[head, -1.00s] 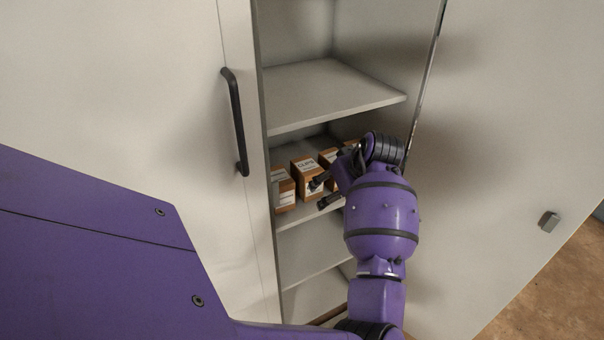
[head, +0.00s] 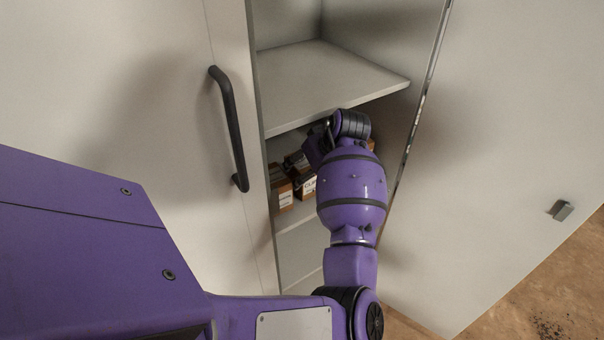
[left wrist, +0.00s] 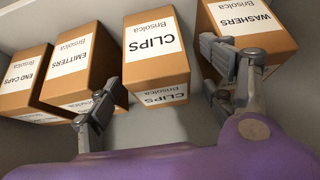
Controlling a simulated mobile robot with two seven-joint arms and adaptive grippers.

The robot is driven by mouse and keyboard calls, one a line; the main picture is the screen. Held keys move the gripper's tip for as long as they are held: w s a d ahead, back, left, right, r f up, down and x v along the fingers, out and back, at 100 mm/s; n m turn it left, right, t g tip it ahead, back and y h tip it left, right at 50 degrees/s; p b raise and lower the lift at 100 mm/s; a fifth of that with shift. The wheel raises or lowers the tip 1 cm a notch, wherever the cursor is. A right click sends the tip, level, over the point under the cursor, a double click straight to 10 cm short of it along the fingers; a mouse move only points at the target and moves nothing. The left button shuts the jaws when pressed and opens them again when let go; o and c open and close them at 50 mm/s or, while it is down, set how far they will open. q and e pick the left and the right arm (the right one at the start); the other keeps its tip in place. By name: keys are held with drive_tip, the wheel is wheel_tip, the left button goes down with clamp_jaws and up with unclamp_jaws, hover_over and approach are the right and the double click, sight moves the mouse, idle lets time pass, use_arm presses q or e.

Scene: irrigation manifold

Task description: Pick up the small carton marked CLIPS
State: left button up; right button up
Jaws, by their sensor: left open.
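The CLIPS carton (left wrist: 156,58) is a small brown box with white labels, standing in a row of cartons on a cabinet shelf. In the head view the carton (head: 306,186) is partly covered by my left arm. My left gripper (left wrist: 162,72) is open, with one finger on each side of the CLIPS carton in the left wrist view. Its left finger is by the gap towards the EMITTERS carton (left wrist: 82,70), its right finger in front of the WASHERS carton (left wrist: 250,25). I cannot tell whether either finger touches. My right gripper is not in view.
An END CAPS carton (left wrist: 25,80) stands at the row's far left in the left wrist view. An upper shelf (head: 330,82) is empty where visible and lies close above my wrist. A cabinet door with a black handle (head: 228,125) is on the left; a panel (head: 490,130) on the right.

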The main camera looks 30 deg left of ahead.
use_arm(q)
drive_tip(key=x, duration=0.5)
drive_tip(key=shift+w+a, duration=0.2)
drive_tip(key=shift+c, duration=0.4)
drive_tip(key=c, duration=1.1)
drive_tip(key=shift+c, duration=1.1)
drive_tip(key=shift+r, duration=0.1)
